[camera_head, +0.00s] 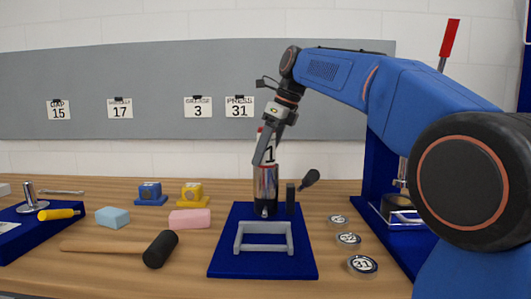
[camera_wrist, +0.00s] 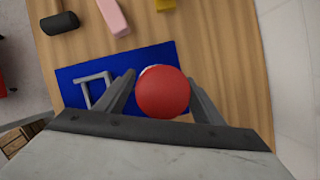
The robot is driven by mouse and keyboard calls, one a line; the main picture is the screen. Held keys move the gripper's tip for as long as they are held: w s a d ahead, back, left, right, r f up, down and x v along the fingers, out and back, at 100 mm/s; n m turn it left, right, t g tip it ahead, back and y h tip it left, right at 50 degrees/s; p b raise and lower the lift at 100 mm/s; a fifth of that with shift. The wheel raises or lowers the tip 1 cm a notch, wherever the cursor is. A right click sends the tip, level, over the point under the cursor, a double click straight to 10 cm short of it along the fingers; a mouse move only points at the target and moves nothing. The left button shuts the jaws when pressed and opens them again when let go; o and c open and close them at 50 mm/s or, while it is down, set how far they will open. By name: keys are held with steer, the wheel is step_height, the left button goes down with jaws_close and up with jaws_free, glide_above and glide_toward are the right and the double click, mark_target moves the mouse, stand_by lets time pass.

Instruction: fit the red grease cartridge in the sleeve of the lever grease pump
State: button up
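The red grease cartridge (camera_wrist: 162,92) shows its round red top between my gripper's fingers in the wrist view. In the head view its white label with a "1" (camera_head: 269,153) is partly behind a finger. My gripper (camera_head: 266,152) appears shut on it, a finger against each side. The cartridge is upright and in line with the shiny upright sleeve (camera_head: 265,190) of the lever grease pump. I cannot tell how deep its lower end sits. The pump's blue base (camera_head: 225,262) carries a grey bracket (camera_head: 264,226) in front and a black-knobbed lever (camera_head: 309,179) at right.
Numbered round tins (camera_head: 363,264) lie right of the base. A black-headed mallet (camera_head: 160,249), a pink block (camera_head: 190,219) and a light blue block (camera_head: 113,217) lie left. A tall blue press frame (camera_head: 378,170) stands right. Bare wood shows at the front left.

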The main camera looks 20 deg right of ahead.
steer(key=v, duration=1.7)
steer(key=shift+r, duration=0.2)
steer(key=shift+s, duration=0.1)
